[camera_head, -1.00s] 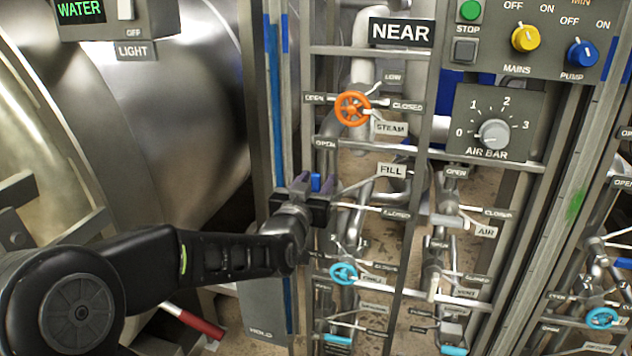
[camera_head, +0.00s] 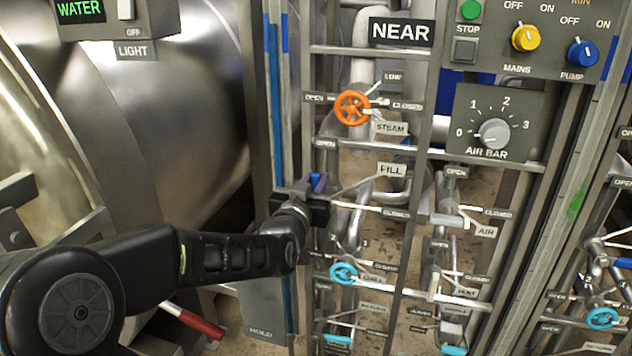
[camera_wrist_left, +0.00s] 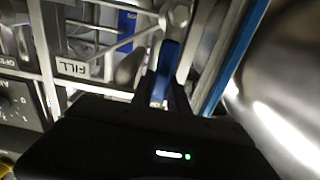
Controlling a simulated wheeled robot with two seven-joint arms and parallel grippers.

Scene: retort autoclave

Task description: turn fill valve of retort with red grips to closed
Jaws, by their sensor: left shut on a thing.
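The fill valve has a blue lever handle (camera_head: 318,182) just left of the FILL label (camera_head: 391,170) on the panel marked NEAR. My left gripper (camera_head: 313,186) is shut on this blue handle. In the left wrist view the blue handle (camera_wrist_left: 165,70) stands between the gripper's fingers (camera_wrist_left: 163,88), and the FILL label (camera_wrist_left: 73,68) is to the left. The OPEN plate (camera_head: 326,144) is above the handle and the CLOSED plate (camera_head: 396,214) is at its lower right. My right gripper is out of view. One grip with a red end (camera_head: 203,324) shows at lower left.
An orange steam wheel (camera_head: 352,108) is above the fill valve and a light blue wheel (camera_head: 343,273) below it. Air valve pipes (camera_head: 446,215) stand to the right. Upright frame posts and the large steel retort (camera_head: 190,90) flank the left arm.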

